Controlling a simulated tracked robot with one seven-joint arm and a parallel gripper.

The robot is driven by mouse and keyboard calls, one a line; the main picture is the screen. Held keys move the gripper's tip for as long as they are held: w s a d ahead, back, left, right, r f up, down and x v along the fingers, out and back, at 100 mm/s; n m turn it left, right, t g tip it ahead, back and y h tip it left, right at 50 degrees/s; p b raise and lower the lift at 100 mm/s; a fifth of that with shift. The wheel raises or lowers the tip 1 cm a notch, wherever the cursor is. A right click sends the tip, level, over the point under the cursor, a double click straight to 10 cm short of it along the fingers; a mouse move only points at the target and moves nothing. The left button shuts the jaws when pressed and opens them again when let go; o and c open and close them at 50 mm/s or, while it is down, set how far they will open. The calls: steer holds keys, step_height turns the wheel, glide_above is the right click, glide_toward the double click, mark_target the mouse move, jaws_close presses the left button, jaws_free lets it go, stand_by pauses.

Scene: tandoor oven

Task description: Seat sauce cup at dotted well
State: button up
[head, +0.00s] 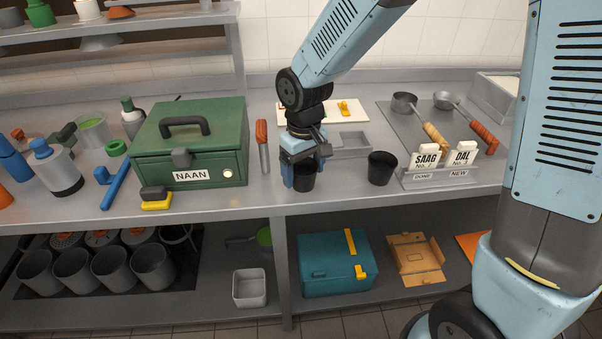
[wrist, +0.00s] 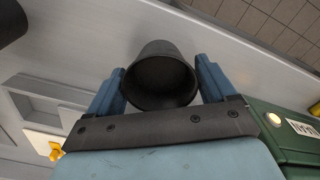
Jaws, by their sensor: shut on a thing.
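My gripper (head: 304,168) is shut on a black cup (head: 305,179) near the front edge of the counter, right of the green NAAN box. In the wrist view the held cup (wrist: 160,82) sits between the two blue fingers, with its dark open mouth facing the camera. I cannot tell whether its base touches the counter. A second black cup (head: 381,168) stands upright to the right; its edge shows in the wrist view (wrist: 10,20). A grey tray with shallow recesses (head: 350,144) lies behind the gripper, partly hidden by it. I cannot make out a dotted marking.
The green NAAN box (head: 192,142) stands close on the left, with an orange-handled tool (head: 262,146) between. A holder with SAAG and DAL cards (head: 438,178) and two ladles are at right. The counter's front edge is close to the held cup.

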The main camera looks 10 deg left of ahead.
steer(key=shift+c, duration=1.2)
steer(key=shift+w, duration=0.1)
steer(key=shift+r, duration=1)
steer(key=o, duration=0.4)
steer(key=c, duration=0.4)
steer(key=shift+r, duration=2)
